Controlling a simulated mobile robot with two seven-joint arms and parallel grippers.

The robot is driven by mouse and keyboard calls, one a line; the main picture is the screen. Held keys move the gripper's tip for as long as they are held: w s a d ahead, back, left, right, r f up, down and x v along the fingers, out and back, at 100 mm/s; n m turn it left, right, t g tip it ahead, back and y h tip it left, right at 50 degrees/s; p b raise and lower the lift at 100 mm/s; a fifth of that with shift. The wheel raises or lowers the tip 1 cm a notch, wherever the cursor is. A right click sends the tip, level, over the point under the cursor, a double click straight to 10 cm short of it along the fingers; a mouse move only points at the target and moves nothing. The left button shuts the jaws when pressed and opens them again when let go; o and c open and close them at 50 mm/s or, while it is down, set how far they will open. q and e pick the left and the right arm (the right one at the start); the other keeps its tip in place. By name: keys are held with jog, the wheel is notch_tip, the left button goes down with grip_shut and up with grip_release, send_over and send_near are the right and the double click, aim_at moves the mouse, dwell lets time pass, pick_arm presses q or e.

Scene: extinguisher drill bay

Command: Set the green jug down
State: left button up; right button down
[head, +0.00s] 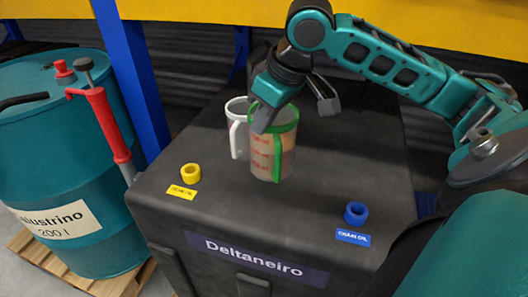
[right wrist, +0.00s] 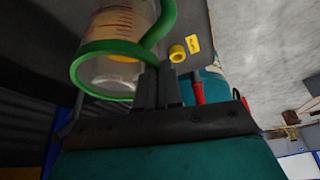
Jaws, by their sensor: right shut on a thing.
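The green jug (head: 287,150) is a see-through measuring jug with a green rim and handle, red marks and an orange-brown content. It is upright over the middle of the dark top of the Deltaneiro box (head: 335,190). I cannot tell whether its base touches that top. My left gripper is not in view.
A white-handled jug (head: 236,108) stands close behind and left of the green one. A yellow ring (head: 190,173) and a blue ring (head: 356,212) sit near the box's front edge. A teal drum (head: 60,150) with a red pump (head: 105,125) is at left.

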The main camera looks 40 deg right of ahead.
notch_tip(320, 180, down, 7)
jog(key=shift+f+b, duration=0.1)
jog(key=shift+b, duration=0.7)
jog(key=c, duration=1.3)
grip_release()
jog(key=shift+s+r, duration=0.1)
jog(key=shift+r, duration=0.3)
send_near(268, 141)
jog(key=shift+a+f+b, duration=0.1)
jog(key=shift+f+b, duration=0.2)
jog(key=shift+b, duration=0.05)
